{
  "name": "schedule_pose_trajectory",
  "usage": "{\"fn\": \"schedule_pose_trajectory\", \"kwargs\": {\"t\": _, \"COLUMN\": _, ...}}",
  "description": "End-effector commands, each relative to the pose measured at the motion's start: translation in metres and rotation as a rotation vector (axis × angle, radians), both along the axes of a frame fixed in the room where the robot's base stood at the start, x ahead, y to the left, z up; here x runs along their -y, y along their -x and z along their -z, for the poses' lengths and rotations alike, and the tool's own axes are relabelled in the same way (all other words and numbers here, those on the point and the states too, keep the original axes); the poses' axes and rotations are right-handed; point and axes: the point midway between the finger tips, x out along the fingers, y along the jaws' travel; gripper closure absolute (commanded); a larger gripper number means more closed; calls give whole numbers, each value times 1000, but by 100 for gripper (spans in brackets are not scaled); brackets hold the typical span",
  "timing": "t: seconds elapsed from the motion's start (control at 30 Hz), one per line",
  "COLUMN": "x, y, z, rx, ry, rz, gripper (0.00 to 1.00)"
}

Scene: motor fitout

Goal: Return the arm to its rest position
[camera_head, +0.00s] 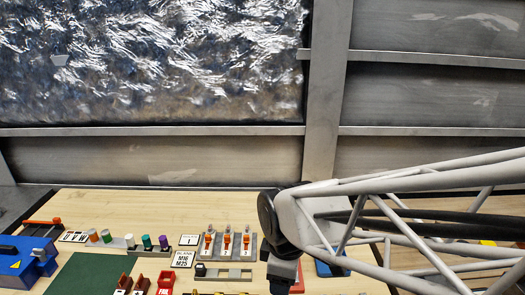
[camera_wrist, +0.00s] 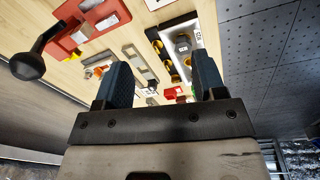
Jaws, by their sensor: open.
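My gripper (camera_wrist: 163,72) shows in the wrist view with its two dark blue fingers spread apart and nothing between them. The table and its parts show beyond the fingers, at a distance. In the head view my lattice arm reaches in from the right, and its dark wrist joint is over the middle of the wooden table (camera_head: 130,205). The fingertips are not clear in that view; the arm hides part of the table's right side.
In the head view a blue vise-like block (camera_head: 25,262), a green mat (camera_head: 90,272), a rack with orange-handled parts (camera_head: 228,243) and a row of coloured knobs (camera_head: 130,241) occupy the table. The wrist view shows a red tray (camera_wrist: 112,14) and a white tray (camera_wrist: 168,30) holding parts.

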Motion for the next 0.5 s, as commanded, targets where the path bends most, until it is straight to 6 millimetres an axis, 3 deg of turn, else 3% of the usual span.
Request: {"fn": "schedule_pose_trajectory", "kwargs": {"t": 0.5, "x": 96, "y": 31, "z": -57, "rx": 72, "ry": -96, "rz": 817, "gripper": 36}}
